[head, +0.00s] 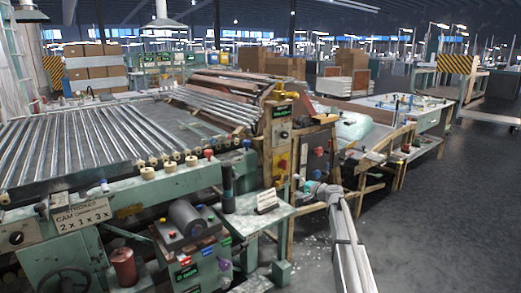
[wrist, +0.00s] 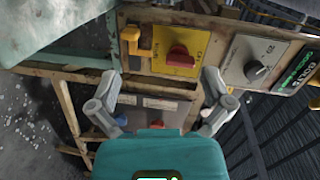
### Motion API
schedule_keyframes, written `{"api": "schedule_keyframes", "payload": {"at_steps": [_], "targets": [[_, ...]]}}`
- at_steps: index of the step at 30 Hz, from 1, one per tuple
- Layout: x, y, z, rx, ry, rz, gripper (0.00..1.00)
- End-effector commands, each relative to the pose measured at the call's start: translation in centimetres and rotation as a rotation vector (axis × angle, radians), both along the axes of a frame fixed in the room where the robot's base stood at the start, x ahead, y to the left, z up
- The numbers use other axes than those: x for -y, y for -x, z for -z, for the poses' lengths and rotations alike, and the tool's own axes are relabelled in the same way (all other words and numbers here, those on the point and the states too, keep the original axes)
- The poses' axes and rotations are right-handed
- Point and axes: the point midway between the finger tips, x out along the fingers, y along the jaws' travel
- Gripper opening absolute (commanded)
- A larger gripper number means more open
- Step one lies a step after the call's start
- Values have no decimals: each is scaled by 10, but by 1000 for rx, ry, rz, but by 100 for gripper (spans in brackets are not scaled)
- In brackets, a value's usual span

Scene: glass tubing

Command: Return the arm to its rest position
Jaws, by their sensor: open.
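My arm (head: 348,245) reaches up from the bottom edge of the head view, right of centre. Its far end, with my gripper (head: 314,188), is in front of the wooden control cabinet (head: 318,147). In the wrist view my gripper (wrist: 161,85) has its two grey fingers spread wide apart. Nothing is between them. The wrist view looks onto a panel with a red knob on a yellow plate (wrist: 180,58) and a dark knob on a grey plate (wrist: 257,70). I cannot tell whether a finger touches the cabinet.
A green machine with long glass tubes (head: 70,150) fills the left. A small green side table (head: 255,222) with a sign stands left of my arm. A bench (head: 375,140) with wrapped material is behind it. The grey floor (head: 455,220) at right is clear.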

Motion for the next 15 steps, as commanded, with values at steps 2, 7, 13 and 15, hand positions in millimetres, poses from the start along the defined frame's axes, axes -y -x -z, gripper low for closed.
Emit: {"api": "schedule_keyframes", "payload": {"at_steps": [2, 7, 13, 15], "targets": [[-18, 34, 13, -22, 78, -49, 100], [-48, 103, 47, -88, 279, -169, 100], [-67, 187, 87, -188, 517, -302, 100], [-70, 217, 100, -229, 600, -346, 100]]}}
